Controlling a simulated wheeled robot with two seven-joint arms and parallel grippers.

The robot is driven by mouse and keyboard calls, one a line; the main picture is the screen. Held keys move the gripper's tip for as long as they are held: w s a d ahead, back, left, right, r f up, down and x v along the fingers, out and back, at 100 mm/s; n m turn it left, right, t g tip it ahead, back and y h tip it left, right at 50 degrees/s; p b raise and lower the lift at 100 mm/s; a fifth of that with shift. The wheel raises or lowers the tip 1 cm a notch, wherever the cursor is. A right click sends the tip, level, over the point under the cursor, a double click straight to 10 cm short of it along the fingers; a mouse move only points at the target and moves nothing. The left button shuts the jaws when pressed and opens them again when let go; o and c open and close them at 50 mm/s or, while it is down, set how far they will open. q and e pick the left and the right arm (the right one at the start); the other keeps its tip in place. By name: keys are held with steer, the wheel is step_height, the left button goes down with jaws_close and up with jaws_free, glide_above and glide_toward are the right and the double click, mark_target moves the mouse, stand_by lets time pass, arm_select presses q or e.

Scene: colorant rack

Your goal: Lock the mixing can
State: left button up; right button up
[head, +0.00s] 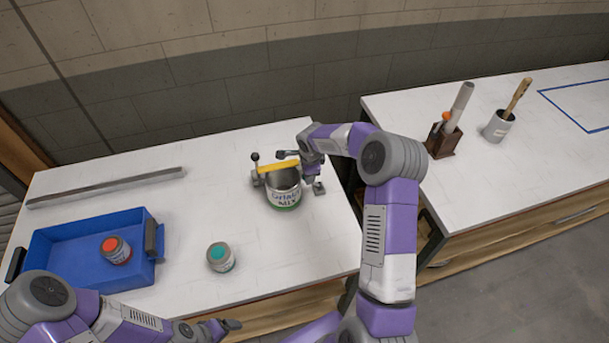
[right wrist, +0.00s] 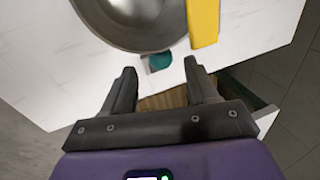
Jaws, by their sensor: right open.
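The mixing can (head: 284,197), a silver tin with a white label, stands upright at the table's back right. Its open top shows a bare grey inside in the right wrist view (right wrist: 135,22). A yellow bar (head: 278,166) lies at the back of its rim, beside a holder with a black-knobbed lever (head: 255,158). The bar also shows in the right wrist view (right wrist: 203,22). My right gripper (right wrist: 160,75) is open and empty, close to the can's right side. My left gripper (head: 218,328) is low at the front edge; its jaw state is unclear.
A blue tray (head: 60,245) holds a red-topped tin (head: 116,250). A teal-topped tin (head: 220,257) stands in front of the can. A grey bar (head: 105,187) lies at the back left. The right table carries a brown holder (head: 441,140) and a brush cup (head: 497,127).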

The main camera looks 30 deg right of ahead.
steer(key=x, duration=0.5)
steer(key=shift+w, duration=0.1)
jaws_close()
